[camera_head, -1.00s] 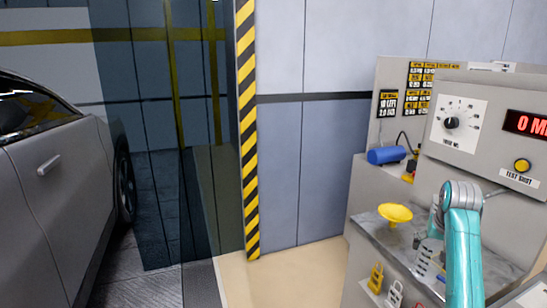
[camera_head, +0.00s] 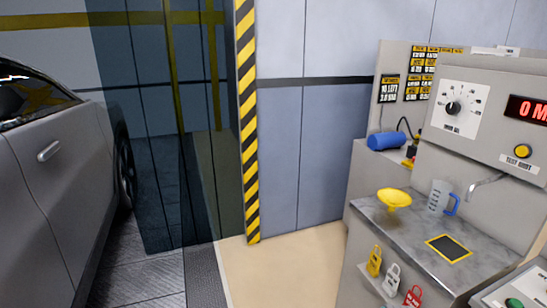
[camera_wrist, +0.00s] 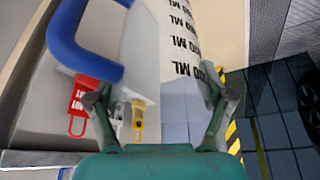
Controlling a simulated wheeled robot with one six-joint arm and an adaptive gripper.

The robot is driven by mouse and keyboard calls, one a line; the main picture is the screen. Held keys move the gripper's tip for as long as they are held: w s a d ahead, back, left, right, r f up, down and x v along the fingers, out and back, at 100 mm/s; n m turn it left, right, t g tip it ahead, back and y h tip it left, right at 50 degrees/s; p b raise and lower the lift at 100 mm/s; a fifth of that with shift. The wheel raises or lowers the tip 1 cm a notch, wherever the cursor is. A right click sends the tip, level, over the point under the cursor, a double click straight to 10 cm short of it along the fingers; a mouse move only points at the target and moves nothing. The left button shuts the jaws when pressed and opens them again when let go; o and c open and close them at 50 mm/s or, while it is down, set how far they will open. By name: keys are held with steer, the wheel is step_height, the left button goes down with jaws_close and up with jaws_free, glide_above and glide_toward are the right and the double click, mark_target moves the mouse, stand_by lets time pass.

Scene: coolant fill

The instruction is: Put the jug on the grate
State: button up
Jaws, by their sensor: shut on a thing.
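In the wrist view, my gripper (camera_wrist: 158,98) is shut on a pale jug (camera_wrist: 145,45) with black ML markings and a blue handle. The handle is at the upper left of that view, and the jug's far end is cut off. Neither my gripper nor this held jug shows in the head view. There, a similar clear jug (camera_head: 438,196) with a blue handle stands upright on the counter beside a metal spout. A dark rectangle with a yellow border, apparently the grate (camera_head: 449,248), lies bare on the counter in front of it.
A yellow funnel-like dish (camera_head: 395,198) stands on the counter (camera_head: 408,232). Yellow, white and red padlock tags (camera_head: 392,280) hang on the cabinet front. A blue cylinder (camera_head: 386,142) lies behind. A striped post (camera_head: 248,130) and a grey car (camera_head: 60,190) are left; the beige floor between is clear.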

steer(key=s+a+f, duration=0.3)
steer(key=a+f, duration=0.1)
steer(key=f, duration=0.2)
steer(key=s+a+f+n, duration=0.1)
steer(key=s+a+f, duration=0.3)
steer(key=a+f, duration=0.1)
steer(key=shift+s+f+y, duration=0.3)
steer(key=shift+f, duration=0.45)
steer(key=shift+s, duration=0.1)
